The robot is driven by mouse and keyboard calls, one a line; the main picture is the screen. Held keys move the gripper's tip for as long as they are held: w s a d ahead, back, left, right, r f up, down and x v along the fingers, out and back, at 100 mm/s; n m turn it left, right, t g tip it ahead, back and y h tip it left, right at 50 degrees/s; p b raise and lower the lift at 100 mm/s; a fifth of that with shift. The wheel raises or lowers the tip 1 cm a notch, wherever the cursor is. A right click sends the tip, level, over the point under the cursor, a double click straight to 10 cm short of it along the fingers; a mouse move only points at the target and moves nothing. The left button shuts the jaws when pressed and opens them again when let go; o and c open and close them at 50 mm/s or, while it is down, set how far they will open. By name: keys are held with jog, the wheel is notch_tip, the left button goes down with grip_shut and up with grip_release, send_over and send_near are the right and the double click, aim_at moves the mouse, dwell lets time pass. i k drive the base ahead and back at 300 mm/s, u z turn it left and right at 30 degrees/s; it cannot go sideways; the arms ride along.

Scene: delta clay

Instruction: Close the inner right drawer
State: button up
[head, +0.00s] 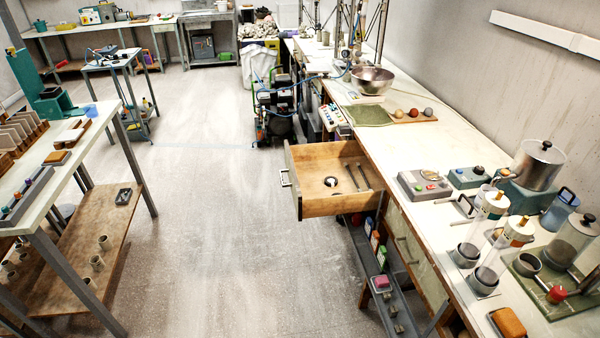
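A wooden drawer (300,205) is pulled well out from under the long workbench on the right, toward the aisle. Its front, with a metal handle (285,178), faces left. A small round item (331,182) and two thin tools (358,177) lie inside it. Another drawer, with a pale front (407,250), sits shut in the same bench, nearer to me. My gripper does not show in the head view.
The workbench top (405,150) holds a steel bowl (371,78), control boxes, cylinders and a pot. A low shelf (385,290) with small items runs below the drawer. A table (60,170) stands at left. The floor aisle (210,220) between is clear.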

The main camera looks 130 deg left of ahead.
aim_at(308, 166)
jog(key=z, duration=0.3)
jog(key=k, duration=0.35)
jog(key=u, duration=2.95)
jog(key=k, duration=0.25)
jog(key=u, duration=2.2)
